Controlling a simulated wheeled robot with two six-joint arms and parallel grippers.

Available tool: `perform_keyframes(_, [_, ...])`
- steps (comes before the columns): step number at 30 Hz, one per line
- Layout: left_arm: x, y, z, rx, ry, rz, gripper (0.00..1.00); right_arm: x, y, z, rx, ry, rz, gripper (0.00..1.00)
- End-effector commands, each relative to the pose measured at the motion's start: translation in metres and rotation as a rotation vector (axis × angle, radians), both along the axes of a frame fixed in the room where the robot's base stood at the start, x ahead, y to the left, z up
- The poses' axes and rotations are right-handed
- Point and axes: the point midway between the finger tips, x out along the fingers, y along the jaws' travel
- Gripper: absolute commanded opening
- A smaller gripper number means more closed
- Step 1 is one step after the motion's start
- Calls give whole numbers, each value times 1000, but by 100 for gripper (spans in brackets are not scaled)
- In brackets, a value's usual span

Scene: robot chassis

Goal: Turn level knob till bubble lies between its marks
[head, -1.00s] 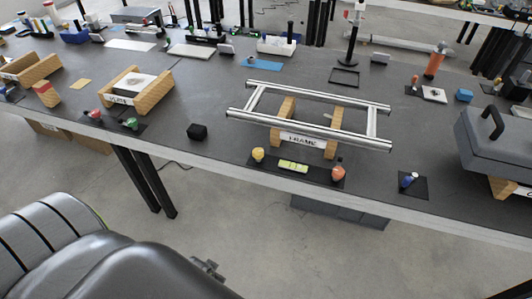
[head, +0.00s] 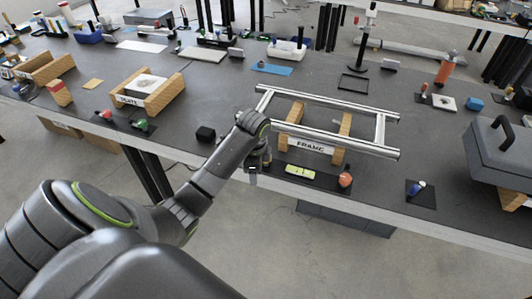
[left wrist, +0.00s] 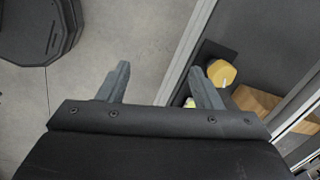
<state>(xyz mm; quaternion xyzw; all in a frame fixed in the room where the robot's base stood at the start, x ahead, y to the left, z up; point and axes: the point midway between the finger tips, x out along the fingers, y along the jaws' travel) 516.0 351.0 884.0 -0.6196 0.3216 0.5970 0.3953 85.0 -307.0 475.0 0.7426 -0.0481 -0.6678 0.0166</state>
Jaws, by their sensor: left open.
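The level's yellow-green vial (head: 300,171) lies on a dark strip at the table's front edge. The bubble and marks are too small to read. An orange-red knob (head: 345,180) stands at the vial's right. A yellow knob (left wrist: 222,73) shows in the left wrist view; in the head view my arm hides it. My left gripper (left wrist: 160,68) is open and empty, its fingers wide apart. The yellow knob is beyond its right finger, not between the fingers. In the head view the left gripper (head: 253,177) hangs at the table's front edge. My right gripper is not in view.
A chrome tube frame (head: 340,130) rests on wooden blocks labelled FRAME, close behind the level. A black cube (head: 205,134) sits left of my gripper. A blue-topped knob (head: 418,187) on a dark pad and a grey case (head: 502,155) stand to the right.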

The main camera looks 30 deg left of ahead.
Motion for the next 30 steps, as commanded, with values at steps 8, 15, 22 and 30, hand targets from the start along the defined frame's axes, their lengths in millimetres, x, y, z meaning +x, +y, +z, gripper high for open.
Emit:
perform_keyframes(8, [81,24,86,-22,73,-288,59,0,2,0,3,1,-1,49])
perform_keyframes(15, [104,31,127,-53,95,-409,59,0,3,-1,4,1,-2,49])
perform_keyframes(22, [105,31,116,-57,97,-421,59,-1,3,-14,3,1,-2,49])
perform_keyframes(30, [105,31,85,-56,96,-420,59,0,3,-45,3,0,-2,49])
